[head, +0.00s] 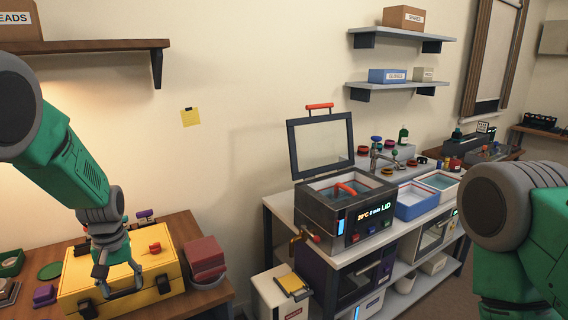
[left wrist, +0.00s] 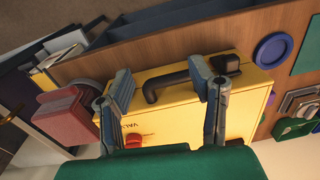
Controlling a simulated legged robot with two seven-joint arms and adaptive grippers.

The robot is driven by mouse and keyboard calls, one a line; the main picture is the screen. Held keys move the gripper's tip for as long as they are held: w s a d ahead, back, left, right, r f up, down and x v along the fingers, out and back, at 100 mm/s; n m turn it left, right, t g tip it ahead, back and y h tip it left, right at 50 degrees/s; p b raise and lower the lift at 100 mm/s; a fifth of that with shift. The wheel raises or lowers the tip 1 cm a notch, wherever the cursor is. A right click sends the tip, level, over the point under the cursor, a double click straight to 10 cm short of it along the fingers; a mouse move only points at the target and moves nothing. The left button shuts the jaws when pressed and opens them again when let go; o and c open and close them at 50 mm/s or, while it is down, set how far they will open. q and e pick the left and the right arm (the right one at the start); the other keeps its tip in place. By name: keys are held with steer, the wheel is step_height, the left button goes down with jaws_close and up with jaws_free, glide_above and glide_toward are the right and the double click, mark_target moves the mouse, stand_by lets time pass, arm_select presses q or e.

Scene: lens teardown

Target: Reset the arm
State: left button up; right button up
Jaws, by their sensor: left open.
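My left gripper (head: 118,279) is open and empty at the lower left of the head view, over the yellow case (head: 167,263) on the wooden bench. In the left wrist view its two fingers (left wrist: 162,92) stand wide apart with the case (left wrist: 180,113) beyond them. The case's dark handle (left wrist: 165,80) shows between the fingers, with nothing gripped. I cannot tell whether the fingertips touch the case. A red knob (head: 155,247) sits on the case. My right arm shows at the right edge of the head view; its gripper is out of frame.
A red box (head: 204,253) stands right of the case, and a purple block (head: 44,294) lies left. A wooden shelf (head: 90,45) overhangs the bench. A grey lidded bath (head: 322,207) with its lid raised stands on the right-hand workbench. A floor gap separates the benches.

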arm_select(q)
steer(key=s+d+f+m+b, duration=0.2)
steer(key=s+f+b, duration=0.2)
steer(key=s+f, duration=0.7)
steer(key=s+d+f+m+b, duration=0.1)
steer(key=s+f+b, duration=0.2)
steer(key=s+f, duration=0.75)
steer(key=s+d+f+m+b, duration=0.1)
steer(key=s+d+f+b, duration=0.1)
steer(key=s, duration=0.5)
steer(key=s+d+f+m+b, duration=0.2)
steer(key=s+d+f+b, duration=0.1)
steer(key=s+f, duration=0.3)
steer(key=shift+s+d+f+t, duration=0.25)
steer(key=shift+s+d, duration=0.25)
steer(key=shift+s, duration=0.75)
steer(key=shift+w, duration=0.15)
